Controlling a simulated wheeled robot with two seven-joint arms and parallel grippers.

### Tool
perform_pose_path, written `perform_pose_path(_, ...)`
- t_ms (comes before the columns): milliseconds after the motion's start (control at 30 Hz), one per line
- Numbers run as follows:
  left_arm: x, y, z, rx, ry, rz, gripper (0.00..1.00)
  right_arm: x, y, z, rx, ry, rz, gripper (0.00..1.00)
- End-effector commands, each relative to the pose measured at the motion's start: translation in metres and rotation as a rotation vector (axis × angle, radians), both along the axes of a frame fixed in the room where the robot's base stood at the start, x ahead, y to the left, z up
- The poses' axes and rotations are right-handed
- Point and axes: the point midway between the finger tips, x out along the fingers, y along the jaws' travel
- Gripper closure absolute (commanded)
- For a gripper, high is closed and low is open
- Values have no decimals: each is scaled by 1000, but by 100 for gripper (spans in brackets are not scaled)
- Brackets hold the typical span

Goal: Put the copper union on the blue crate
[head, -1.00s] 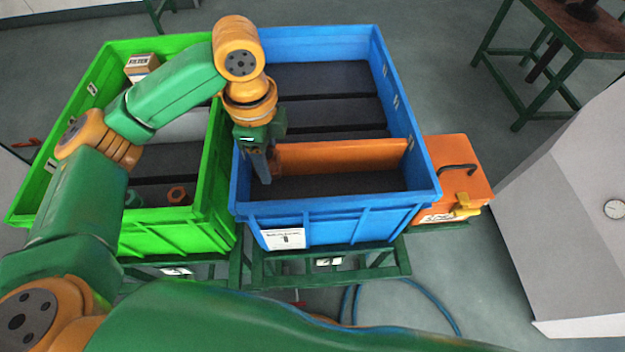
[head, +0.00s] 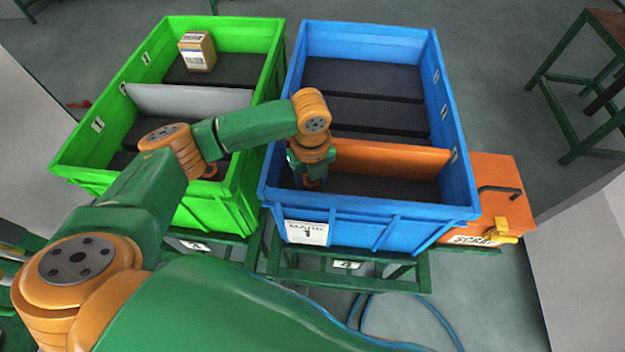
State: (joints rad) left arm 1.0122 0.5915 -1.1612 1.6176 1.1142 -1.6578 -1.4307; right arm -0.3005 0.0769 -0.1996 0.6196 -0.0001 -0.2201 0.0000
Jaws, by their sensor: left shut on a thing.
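My left gripper (head: 312,183) points down inside the front compartment of the blue crate (head: 380,215), near its left end. It is shut on a small copper-brown piece (head: 313,184), seemingly the copper union, which shows only in part at the fingertips. I cannot tell whether the piece touches the crate floor. Another copper-coloured piece (head: 211,171) lies in the green crate, partly hidden by my left arm. My right gripper is not in view.
The green crate (head: 215,215) stands left of the blue one and holds a cardboard filter box (head: 197,51) and a grey divider (head: 190,100). An orange divider (head: 390,158) bounds the blue crate's front compartment. An orange scrap box (head: 492,200) stands at the right.

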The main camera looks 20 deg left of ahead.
Motion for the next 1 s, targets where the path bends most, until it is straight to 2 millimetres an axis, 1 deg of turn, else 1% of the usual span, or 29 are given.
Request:
perform_pose_path(200,0,0,-3,0,0,1,100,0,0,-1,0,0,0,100)
perform_pose_path(233,0,0,-2,0,0,1,44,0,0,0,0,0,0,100)
perform_pose_path(267,0,0,-2,0,0,1,36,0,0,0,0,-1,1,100)
perform_pose_path(300,0,0,-2,0,0,1,25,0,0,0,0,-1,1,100)
perform_pose_path(333,0,0,-2,0,0,1,22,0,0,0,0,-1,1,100)
perform_pose_path(567,0,0,-2,0,0,1,22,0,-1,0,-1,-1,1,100)
perform_pose_path(667,0,0,4,-1,-1,0,22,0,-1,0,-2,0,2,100)
perform_pose_path(767,1,0,24,-2,-5,0,22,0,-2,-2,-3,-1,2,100)
perform_pose_path(900,2,-1,66,-2,-6,1,22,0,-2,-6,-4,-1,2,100)
perform_pose_path(1000,1,-1,91,-2,-5,0,22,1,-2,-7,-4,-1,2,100)
